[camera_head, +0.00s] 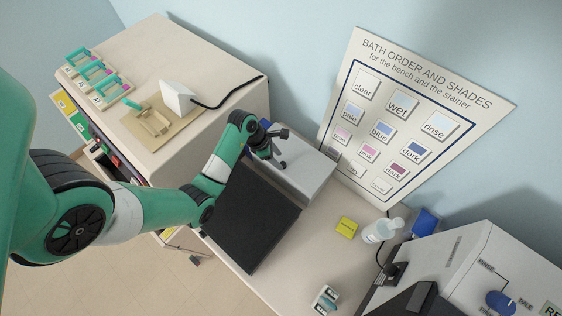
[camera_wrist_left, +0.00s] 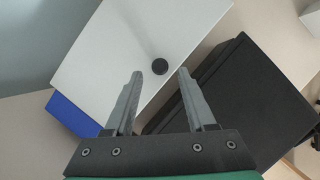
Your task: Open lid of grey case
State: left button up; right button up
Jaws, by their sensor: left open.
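The grey case (camera_head: 312,172) stands on the bench by the wall, its pale lid closed as far as I can see. In the left wrist view the flat light-grey lid (camera_wrist_left: 120,50) carries a small round black knob (camera_wrist_left: 160,66). My left gripper (camera_head: 278,150) is over the lid. In the wrist view its two open fingers (camera_wrist_left: 160,75) point toward the knob, which appears between their tips. I cannot tell the height gap, and no contact shows. In the head view the gripper hides the knob. My right gripper is not in view.
A black flat-topped box (camera_head: 250,215) lies just in front of the case. A blue object (camera_wrist_left: 75,114) sits beside it. To the right are a yellow block (camera_head: 347,228), a bottle (camera_head: 380,231) and a white machine (camera_head: 480,265). Slide racks (camera_head: 96,75) stand far left.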

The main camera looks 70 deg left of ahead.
aim_at(283, 163)
pick_arm(q)
jog(key=x, duration=0.3)
jog(key=shift+f, duration=0.15)
grip_shut()
jog(key=shift+w, duration=0.1)
dwell(1.2)
